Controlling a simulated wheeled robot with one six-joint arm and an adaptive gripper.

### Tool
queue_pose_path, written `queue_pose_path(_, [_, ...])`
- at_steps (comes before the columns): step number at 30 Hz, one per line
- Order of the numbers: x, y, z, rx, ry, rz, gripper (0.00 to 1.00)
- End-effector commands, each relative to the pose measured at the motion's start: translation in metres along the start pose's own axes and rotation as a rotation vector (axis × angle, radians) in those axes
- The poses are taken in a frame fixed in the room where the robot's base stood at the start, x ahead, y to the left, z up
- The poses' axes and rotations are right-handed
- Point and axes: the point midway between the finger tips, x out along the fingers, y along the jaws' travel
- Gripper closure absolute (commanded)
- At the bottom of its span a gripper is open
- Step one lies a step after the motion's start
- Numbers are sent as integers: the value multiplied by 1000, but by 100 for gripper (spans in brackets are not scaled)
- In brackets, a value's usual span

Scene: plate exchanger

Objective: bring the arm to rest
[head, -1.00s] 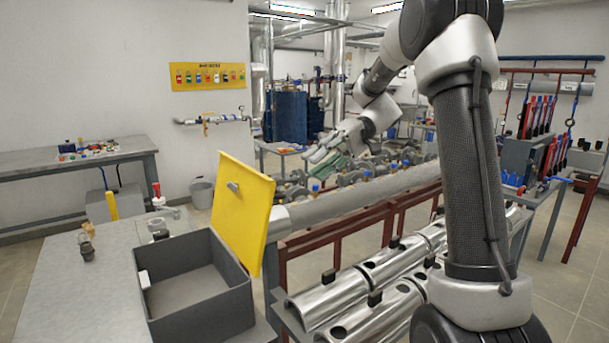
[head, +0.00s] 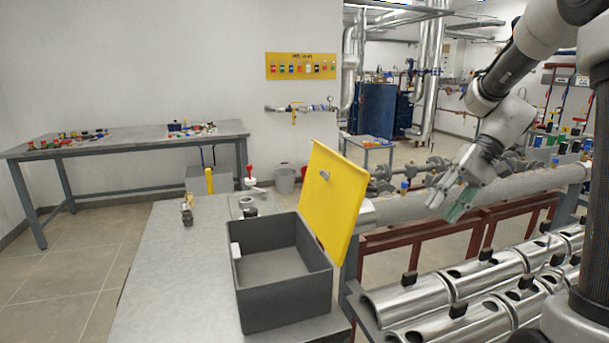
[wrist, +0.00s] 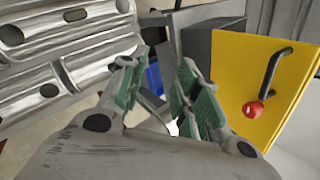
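My gripper (head: 453,200) hangs at the end of my arm in the right half of the head view, right of the yellow lid and above the silver half-pipe covers. Its green-padded fingers (wrist: 157,78) stand apart in the wrist view, with nothing held between them. A blue patch shows in the gap and looks like background.
A grey box (head: 282,301) with a raised yellow lid (head: 334,203) stands on the grey bench (head: 170,275). Silver half-pipe covers (head: 410,303) lie on a rack at lower right. A cluttered table (head: 120,145) stands by the back wall. Floor at left is clear.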

Motion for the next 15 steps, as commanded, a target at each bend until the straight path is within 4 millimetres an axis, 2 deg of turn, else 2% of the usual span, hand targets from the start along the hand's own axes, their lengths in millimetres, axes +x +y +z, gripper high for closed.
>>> queue_pose_path(1, [0,9,15,16,32,65,68])
queue_pose_path(9, [-14,57,93,-6,278,401,68])
queue_pose_path(15, [-22,74,147,-146,456,554,68])
